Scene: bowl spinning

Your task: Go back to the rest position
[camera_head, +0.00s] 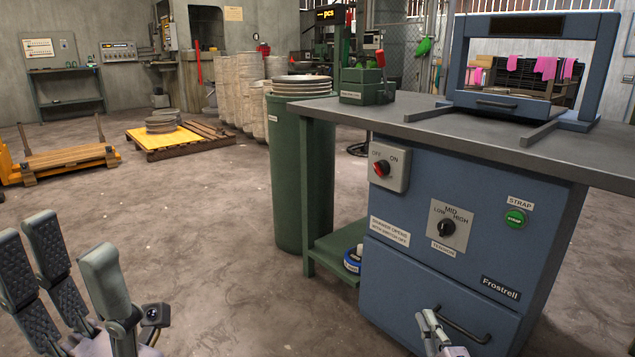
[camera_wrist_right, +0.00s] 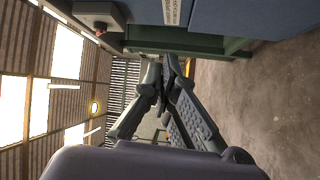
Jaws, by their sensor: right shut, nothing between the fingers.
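My left gripper (camera_head: 70,265) stands at the lower left of the head view, close to the camera. Its fingers point up, spread apart, with nothing between them. My right gripper (camera_head: 428,322) shows small at the bottom of the head view, in front of the blue strapping machine's drawer (camera_head: 400,290). Its fingertips are together, and its lower part is cut off by the frame. In the right wrist view, the fingers (camera_wrist_right: 168,75) converge at their tips and hold nothing.
The blue machine's worktop (camera_head: 400,110) carries a blue frame (camera_head: 580,60). A drawer handle (camera_head: 465,325) is beside my right gripper. A green drum (camera_head: 285,170) with stacked plates (camera_head: 302,86) stands left of the machine. The floor (camera_head: 190,230) at the middle left is clear.

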